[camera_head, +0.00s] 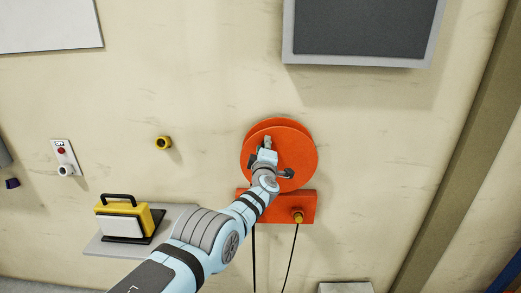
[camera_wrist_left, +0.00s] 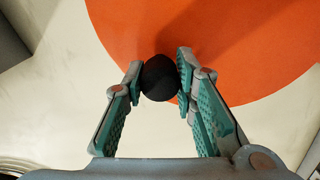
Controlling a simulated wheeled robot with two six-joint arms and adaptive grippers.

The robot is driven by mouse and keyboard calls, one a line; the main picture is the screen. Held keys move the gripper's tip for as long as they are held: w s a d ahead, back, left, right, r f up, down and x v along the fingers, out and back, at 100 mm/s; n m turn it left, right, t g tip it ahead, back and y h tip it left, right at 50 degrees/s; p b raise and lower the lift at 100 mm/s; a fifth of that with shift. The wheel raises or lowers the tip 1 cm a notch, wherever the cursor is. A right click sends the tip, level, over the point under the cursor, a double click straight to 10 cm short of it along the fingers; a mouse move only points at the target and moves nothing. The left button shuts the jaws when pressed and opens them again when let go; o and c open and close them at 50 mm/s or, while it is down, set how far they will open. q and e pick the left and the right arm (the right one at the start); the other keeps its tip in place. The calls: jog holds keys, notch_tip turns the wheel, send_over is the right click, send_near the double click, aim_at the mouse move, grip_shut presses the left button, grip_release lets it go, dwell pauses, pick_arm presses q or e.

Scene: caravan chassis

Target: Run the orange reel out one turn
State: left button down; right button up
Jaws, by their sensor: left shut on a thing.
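The orange reel (camera_head: 303,152) is mounted on the wall, above an orange bracket (camera_head: 309,206). Two dark cords hang below it. In the left wrist view the reel's orange face (camera_wrist_left: 230,40) fills the upper right. My left gripper (camera_head: 267,143) is in front of the reel's face. In the left wrist view the left gripper (camera_wrist_left: 159,80) is shut on a round black knob (camera_wrist_left: 159,78), with one finger on each side. The knob stands in front of the reel's face. My right gripper is not in view.
A brass-coloured fitting (camera_head: 298,216) sits on the bracket's right part. A yellow lamp (camera_head: 126,217) with a black handle stands on a grey shelf (camera_head: 103,245) at left. A yellow knob (camera_head: 163,143) and a switch plate (camera_head: 64,158) are on the wall. A dark panel (camera_head: 362,27) is above the reel.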

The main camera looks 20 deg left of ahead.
pick_arm(q)
jog(key=shift+w+d+r+m, duration=0.15)
jog(key=shift+d+m, duration=0.25)
jog(key=shift+m, duration=0.2)
jog(key=c, duration=1.3)
grip_release()
